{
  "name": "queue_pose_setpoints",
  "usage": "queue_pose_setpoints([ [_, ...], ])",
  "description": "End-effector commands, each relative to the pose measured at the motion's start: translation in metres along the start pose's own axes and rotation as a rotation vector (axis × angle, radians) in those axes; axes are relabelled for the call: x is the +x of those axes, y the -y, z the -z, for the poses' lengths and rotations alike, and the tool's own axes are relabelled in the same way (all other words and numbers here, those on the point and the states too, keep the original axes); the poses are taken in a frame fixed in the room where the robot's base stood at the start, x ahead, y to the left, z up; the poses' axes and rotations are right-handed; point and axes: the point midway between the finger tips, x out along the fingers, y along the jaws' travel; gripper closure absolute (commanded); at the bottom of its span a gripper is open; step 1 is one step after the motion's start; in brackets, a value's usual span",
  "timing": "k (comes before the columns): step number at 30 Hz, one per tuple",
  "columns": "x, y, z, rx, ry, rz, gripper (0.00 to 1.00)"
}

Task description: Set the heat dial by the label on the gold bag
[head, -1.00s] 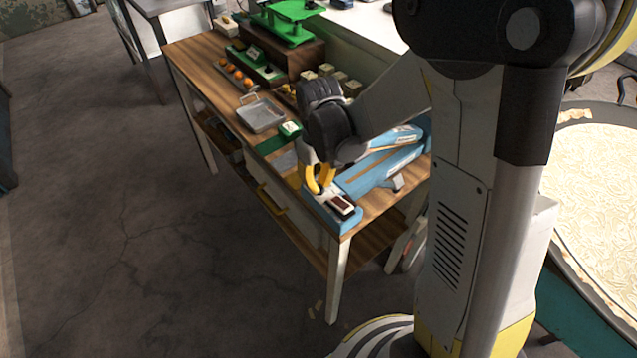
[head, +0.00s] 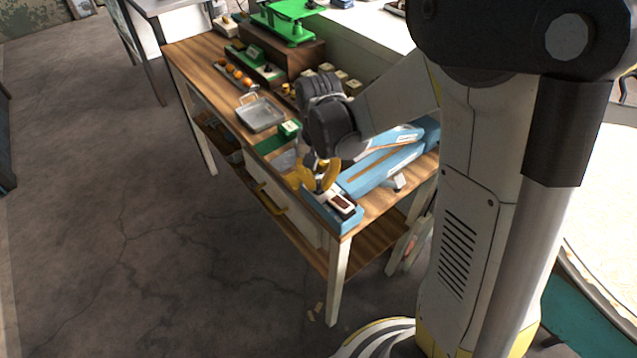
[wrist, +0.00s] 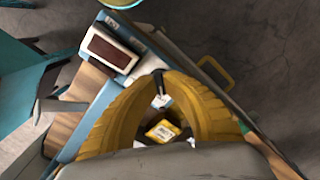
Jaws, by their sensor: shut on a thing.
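My gripper (wrist: 160,80) has yellow curved fingers. Their tips meet around a small dark piece at the blue device's edge; it may be the heat dial, but its pointer and markings are hidden. My gripper (head: 318,188) also shows low over the table's front right corner. The blue device (head: 347,224) has a white-framed dark red panel (head: 341,203) beside the fingers; the panel also shows in the wrist view (wrist: 108,49). Between the fingers I see a gold item (wrist: 162,131) with a white label, probably the gold bag. Its lettering is too small to read surely.
A grey metal tray (head: 260,115) and a green block with a white top (head: 289,129) stand farther left on the wooden table (head: 205,68). A green scale (head: 290,20) stands at the back.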

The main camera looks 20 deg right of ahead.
Motion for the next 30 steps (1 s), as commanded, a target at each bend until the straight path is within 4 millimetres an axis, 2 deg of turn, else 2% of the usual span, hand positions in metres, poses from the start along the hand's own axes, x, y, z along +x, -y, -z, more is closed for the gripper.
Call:
queue_pose_setpoints([
  [9,0.0003,-0.0002,-0.0005,0.095,0.001,0.000,1.00],
  [23,0.0002,-0.0002,-0.0004,0.107,0.001,0.000,1.00],
  [24,0.0002,-0.0002,-0.0004,0.106,0.001,0.000,0.78],
  [25,0.0002,-0.0002,-0.0004,0.106,0.001,0.000,0.69],
  [30,0.0001,-0.0001,-0.0002,0.106,0.000,0.000,0.68],
])
